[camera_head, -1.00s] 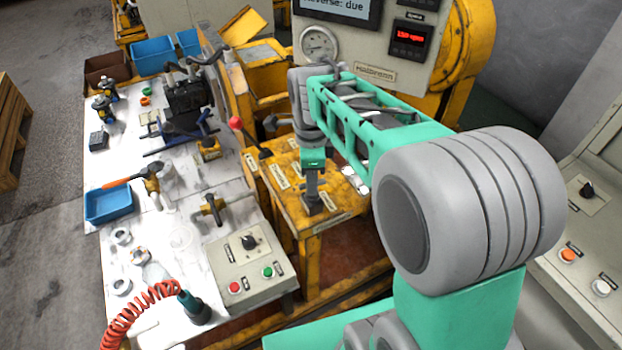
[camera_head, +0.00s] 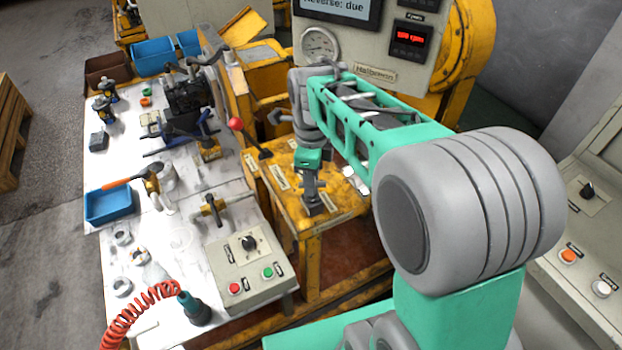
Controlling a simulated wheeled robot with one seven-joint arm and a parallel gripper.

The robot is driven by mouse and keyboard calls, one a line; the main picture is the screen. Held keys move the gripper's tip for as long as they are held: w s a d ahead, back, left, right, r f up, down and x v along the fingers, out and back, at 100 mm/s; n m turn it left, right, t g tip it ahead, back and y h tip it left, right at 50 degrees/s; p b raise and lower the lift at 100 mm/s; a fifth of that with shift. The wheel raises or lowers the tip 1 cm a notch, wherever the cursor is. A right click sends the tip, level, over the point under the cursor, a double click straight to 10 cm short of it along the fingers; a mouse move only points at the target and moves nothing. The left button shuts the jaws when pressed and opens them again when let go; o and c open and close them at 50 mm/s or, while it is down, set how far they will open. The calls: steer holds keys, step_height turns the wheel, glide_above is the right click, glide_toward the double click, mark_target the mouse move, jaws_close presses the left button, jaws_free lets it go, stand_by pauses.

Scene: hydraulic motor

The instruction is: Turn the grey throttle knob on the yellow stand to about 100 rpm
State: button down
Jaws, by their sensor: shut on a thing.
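The yellow stand (camera_head: 290,205) is in the middle of the head view, with labels on its top and a red-ball lever (camera_head: 236,125) at its left. My gripper (camera_head: 312,198) points down at the stand's front part and is shut on the grey throttle knob (camera_head: 315,209). The fingers hide most of the knob, and its pointer cannot be made out. The rpm display (camera_head: 411,37) on the panel behind shows red digits that look like 100 rpm, but they are small and blurred.
A control box (camera_head: 247,262) with a black knob and red and green buttons sits at the bench's front right. The white bench (camera_head: 180,235) holds tools, rings and a blue tray (camera_head: 108,205). A round gauge (camera_head: 319,43) is on the panel behind my arm.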

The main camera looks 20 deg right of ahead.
steer(key=c, duration=1.2)
jaws_free()
step_height(320, 180, up, 8)
steer(key=shift+f+b, duration=0.1)
steer(key=shift+b, duration=0.3)
steer(key=shift+s+f+n, duration=0.1)
steer(key=shift+s+n, duration=0.4)
steer(key=shift+n, duration=0.6)
steer(key=shift+s+f+n+t, duration=0.6)
steer(key=shift+s+f+n, duration=0.75)
steer(key=shift+n, duration=2.3)
steer(key=shift+s+f+n+t, duration=0.65)
steer(key=shift+s+n, duration=1.2)
steer(key=shift+n, duration=1.85)
steer(key=shift+s+f+n+t, duration=0.55)
steer(key=shift+s+f+n, duration=0.8)
steer(key=shift+n, duration=2.3)
